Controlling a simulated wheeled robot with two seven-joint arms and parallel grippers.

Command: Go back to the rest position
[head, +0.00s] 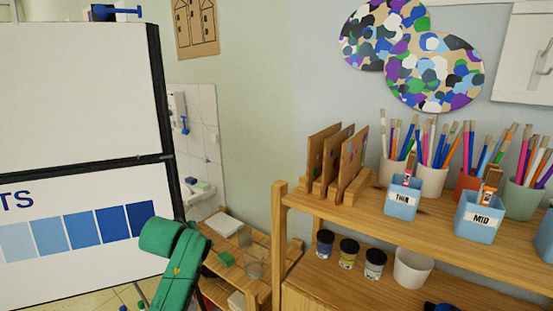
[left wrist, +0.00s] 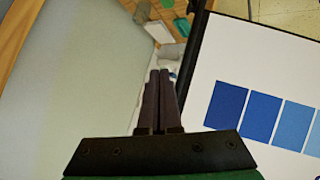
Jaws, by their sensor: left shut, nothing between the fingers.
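My left gripper (left wrist: 159,75) shows in the left wrist view with its two dark fingers together and nothing between them. It points down past the whiteboard edge, between the pale wall and the board. In the head view a green part of my arm rises from the bottom, in front of the board's lower right corner; the fingers do not show there. My right gripper is in neither view.
The whiteboard (head: 75,90) with blue swatches stands close at left. A wooden shelf (head: 430,215) at right holds the THIN cup (head: 403,205), the MID cup (head: 478,228), brush pots and paint jars. A low wooden rack (head: 228,248) stands between them.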

